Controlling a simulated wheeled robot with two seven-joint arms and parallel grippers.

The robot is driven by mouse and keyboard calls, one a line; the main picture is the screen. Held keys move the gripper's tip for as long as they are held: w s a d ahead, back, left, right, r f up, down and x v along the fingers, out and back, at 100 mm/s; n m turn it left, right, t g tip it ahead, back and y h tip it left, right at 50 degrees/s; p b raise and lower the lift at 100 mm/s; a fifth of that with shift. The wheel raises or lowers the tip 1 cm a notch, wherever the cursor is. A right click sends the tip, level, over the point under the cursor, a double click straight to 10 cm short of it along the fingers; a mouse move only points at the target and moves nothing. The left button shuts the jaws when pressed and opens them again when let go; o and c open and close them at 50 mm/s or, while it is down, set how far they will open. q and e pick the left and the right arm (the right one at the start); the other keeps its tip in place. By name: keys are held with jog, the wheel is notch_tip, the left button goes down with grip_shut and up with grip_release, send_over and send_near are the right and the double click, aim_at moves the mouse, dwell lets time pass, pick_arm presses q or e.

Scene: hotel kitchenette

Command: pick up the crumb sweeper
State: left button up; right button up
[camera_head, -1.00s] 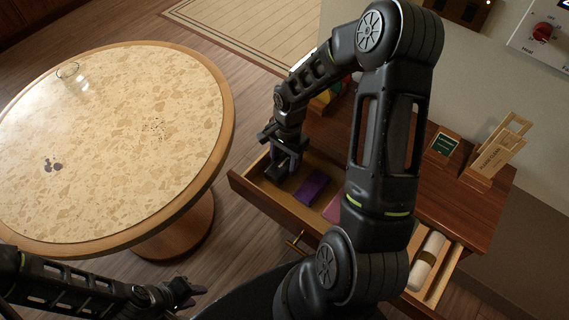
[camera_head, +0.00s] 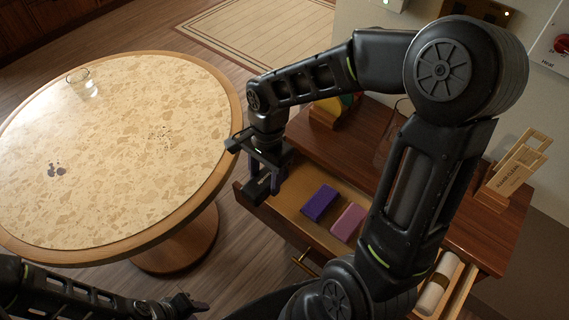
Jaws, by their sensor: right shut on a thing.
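My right gripper (camera_head: 268,180) is at the left end of the open drawer (camera_head: 290,210), shut on a small dark thing (camera_head: 259,188). This looks like the crumb sweeper, but the fingers hide part of it and its full shape cannot be told. Whether it is clear of the drawer floor is hard to tell. My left gripper (camera_head: 184,305) is empty, low at the bottom of the view, apart from the table and the drawer; its finger gap is not clear.
A purple block (camera_head: 319,202) and a pink block (camera_head: 348,221) lie in the drawer. A pale roll (camera_head: 437,283) lies in the right compartment. The round table (camera_head: 110,190) at left bears a glass (camera_head: 79,82), dark spots (camera_head: 57,170) and crumbs (camera_head: 160,133). A wooden holder (camera_head: 510,175) stands on the cabinet.

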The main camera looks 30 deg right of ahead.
jog(key=s+a+b, duration=0.1)
jog(key=s+a, duration=0.1)
jog(key=a, duration=0.7)
jog(key=shift+s+b, duration=0.3)
jog(key=shift+s, duration=0.1)
jog(key=o, duration=0.9)
jog(key=c, duration=0.6)
